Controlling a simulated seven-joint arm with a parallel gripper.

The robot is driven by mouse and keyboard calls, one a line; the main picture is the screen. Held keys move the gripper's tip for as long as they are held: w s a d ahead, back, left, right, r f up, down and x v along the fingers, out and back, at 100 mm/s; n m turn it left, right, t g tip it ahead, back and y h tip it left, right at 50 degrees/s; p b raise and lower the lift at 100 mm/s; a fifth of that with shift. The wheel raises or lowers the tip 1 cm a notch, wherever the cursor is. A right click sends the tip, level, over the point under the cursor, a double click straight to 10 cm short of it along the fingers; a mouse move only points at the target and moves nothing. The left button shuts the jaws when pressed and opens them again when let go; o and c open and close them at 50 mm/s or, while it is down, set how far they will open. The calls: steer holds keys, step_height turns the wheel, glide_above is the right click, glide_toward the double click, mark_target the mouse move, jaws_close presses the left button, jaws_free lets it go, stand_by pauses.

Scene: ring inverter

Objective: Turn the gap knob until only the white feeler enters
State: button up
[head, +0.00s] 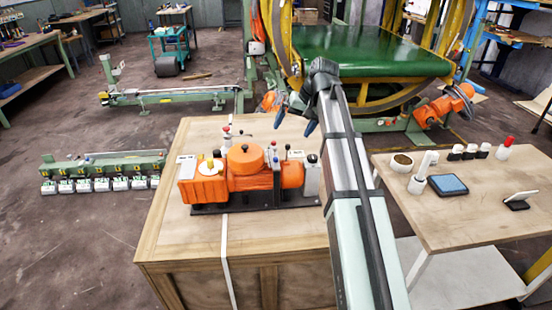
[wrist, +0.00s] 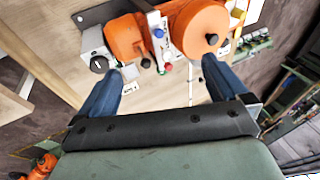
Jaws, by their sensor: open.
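The orange machine (head: 250,178) sits on a black base on the wooden crate. It has a large orange drum on top and several small knobs and levers. In the wrist view, a black knob (wrist: 98,64) is on the grey end block, and a blue knob (wrist: 158,32) and a red knob (wrist: 168,67) are nearer the drum. I cannot tell which is the gap knob. No feeler can be clearly identified. My gripper (head: 296,114) is above the crate's back right, behind the machine. Its blue fingers are wide apart and empty; the wrist view shows them too (wrist: 162,86).
The wooden crate top (head: 270,235) is clear in front of the machine. A side table (head: 450,215) at right holds a white cup (head: 417,184), a blue pad (head: 448,185), a red-topped item (head: 506,147) and a small stand (head: 518,201). A green-topped machine (head: 370,50) stands behind.

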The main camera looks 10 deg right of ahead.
steer(key=shift+x, duration=2.85)
steer(key=shift+r, duration=0.1)
